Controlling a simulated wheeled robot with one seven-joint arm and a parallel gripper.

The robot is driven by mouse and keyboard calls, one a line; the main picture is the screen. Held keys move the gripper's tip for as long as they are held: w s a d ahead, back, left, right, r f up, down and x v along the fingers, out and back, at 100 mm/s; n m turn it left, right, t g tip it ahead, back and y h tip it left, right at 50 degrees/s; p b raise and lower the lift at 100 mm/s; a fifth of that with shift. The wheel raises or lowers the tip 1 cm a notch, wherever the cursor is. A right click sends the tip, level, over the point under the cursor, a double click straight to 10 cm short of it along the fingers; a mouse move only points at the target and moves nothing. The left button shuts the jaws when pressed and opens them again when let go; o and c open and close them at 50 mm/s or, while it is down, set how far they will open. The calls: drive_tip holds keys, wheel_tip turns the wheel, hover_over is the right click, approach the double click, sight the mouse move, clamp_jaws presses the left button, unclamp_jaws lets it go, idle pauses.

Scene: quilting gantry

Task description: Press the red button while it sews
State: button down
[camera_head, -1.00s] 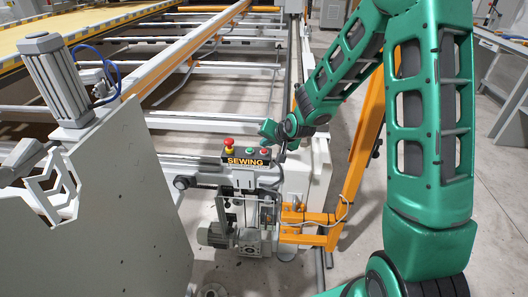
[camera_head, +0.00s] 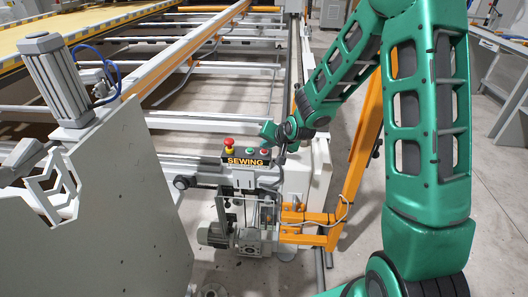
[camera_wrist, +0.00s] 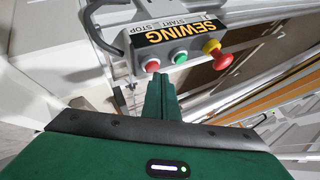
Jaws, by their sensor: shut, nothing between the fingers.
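The control box (camera_head: 232,160) with an orange "SEWING" label stands on the machine's near rail. The small red button (camera_head: 264,152) is at the right end of its row and shows at the left in the wrist view (camera_wrist: 152,65). A green button (camera_wrist: 180,57) sits beside it, then a larger red mushroom button on a yellow base (camera_wrist: 212,48). My gripper (camera_wrist: 161,77) is shut and empty, its fingertips close to the small red button and slightly toward the green one. I cannot tell whether they touch. In the head view, my gripper (camera_head: 268,131) is just above the box.
An orange post (camera_head: 362,150) and bracket stand to the right of the box. A motor unit (camera_head: 250,240) is below it. A large grey panel (camera_head: 130,220) stands at the left. Long frame rails (camera_head: 215,128) run behind. A grey cable (camera_wrist: 108,25) curves beside the box.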

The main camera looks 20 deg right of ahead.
drive_tip(key=shift+f, duration=0.45)
idle(0.4)
drive_tip(key=shift+r, duration=3.4)
